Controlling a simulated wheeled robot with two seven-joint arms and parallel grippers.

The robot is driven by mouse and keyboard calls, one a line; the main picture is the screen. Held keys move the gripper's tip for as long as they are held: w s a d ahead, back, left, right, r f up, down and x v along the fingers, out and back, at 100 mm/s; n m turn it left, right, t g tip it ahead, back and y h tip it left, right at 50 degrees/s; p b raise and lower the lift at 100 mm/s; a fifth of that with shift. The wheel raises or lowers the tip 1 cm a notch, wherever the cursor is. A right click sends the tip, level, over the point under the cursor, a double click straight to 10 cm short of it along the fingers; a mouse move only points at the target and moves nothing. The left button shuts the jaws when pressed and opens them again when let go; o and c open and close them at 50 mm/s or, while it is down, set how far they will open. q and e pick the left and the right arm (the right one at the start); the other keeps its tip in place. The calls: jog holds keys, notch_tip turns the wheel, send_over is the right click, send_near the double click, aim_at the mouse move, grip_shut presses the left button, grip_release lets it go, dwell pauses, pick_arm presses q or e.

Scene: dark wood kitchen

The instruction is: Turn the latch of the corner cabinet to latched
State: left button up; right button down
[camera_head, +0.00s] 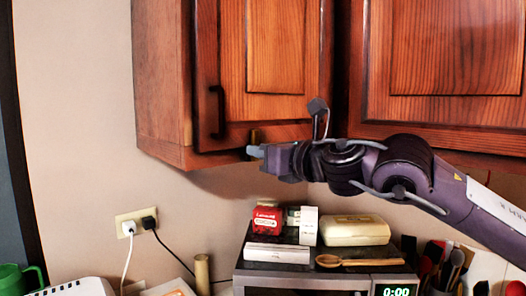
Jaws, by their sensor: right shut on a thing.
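The corner cabinet (165,75) is a reddish-brown wooden wall cabinet at the upper left, with its door closed or nearly so. A black bar handle (217,112) is on the door's left side. The latch (254,135) is a small dark, upright piece at the door's lower edge. My right gripper (256,152) reaches in from the right, its fingertips at the latch's lower end. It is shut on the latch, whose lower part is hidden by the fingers. My left gripper is not in view.
A second wall cabinet (440,65) stands at the right, behind my right arm. Below are a microwave (300,284) with a red package (267,220), a cream box (355,231) and a wooden spoon (355,262) on top.

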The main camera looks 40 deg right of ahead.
jog(key=c, duration=1.4)
grip_release()
jog(key=s+b, duration=0.4)
jog(key=s, duration=0.1)
jog(key=s+b, duration=0.2)
jog(key=shift+s+d+r, duration=0.1)
jog(key=shift+s+d, duration=0.25)
jog(key=shift+s, duration=0.05)
